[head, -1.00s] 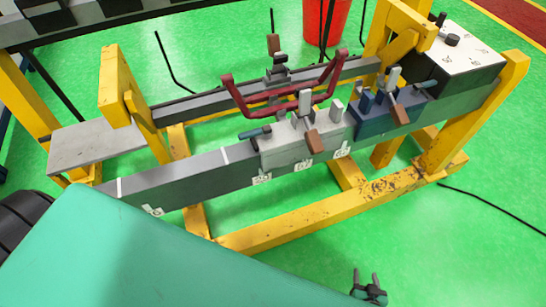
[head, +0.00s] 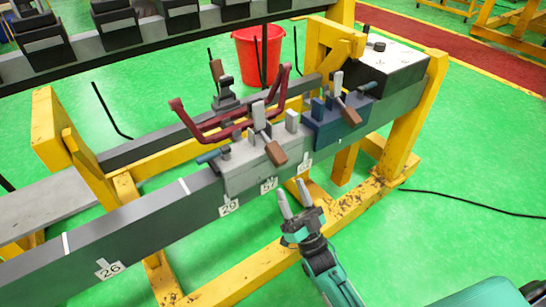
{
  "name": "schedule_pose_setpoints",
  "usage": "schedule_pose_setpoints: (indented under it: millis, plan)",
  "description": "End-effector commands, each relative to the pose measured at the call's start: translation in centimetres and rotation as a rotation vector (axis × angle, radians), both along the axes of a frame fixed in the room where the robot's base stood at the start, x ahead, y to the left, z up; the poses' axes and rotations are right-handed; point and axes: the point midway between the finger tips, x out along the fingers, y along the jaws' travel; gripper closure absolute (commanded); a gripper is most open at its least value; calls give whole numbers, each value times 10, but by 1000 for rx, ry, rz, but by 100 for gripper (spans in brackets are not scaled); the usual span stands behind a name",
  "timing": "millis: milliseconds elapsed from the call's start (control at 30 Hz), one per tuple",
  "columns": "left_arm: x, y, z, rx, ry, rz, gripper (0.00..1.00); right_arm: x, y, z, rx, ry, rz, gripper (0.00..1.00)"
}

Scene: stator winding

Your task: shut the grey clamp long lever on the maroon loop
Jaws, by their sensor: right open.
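The grey clamp (head: 245,166) sits on the near dark rail, with upright grey posts and a blue-handled screw at its left end. Its long lever (head: 276,152) has a brown handle that slants down over the clamp's front face. The maroon loop (head: 228,119) lies behind and across the clamp, its left and right ends raised. Whether the lever presses on the loop I cannot tell. My right gripper (head: 293,199) is open and empty, in front of and below the clamp, apart from the lever. My left gripper is not in view.
A blue clamp (head: 335,124) stands just right of the grey one on the same rail (head: 140,227). Another clamp with a brown handle (head: 217,70) is on the back rail. Yellow frame posts (head: 405,130) flank the rails. A red bucket (head: 259,55) stands behind. Green floor in front is free.

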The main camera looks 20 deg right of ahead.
Motion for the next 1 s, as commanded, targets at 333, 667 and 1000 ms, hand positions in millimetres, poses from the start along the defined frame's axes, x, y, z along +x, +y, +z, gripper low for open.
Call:
schedule_pose_setpoints:
  millis: [333, 667, 1000]
  plan:
    - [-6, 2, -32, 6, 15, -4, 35, 51, 13, 53, 0, -2, -1, 49]
    - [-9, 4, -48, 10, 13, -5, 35, 70, 18, 69, 1, 3, 0, 49]
    - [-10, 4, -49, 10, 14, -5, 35, 70, 19, 69, 0, 3, -1, 66]
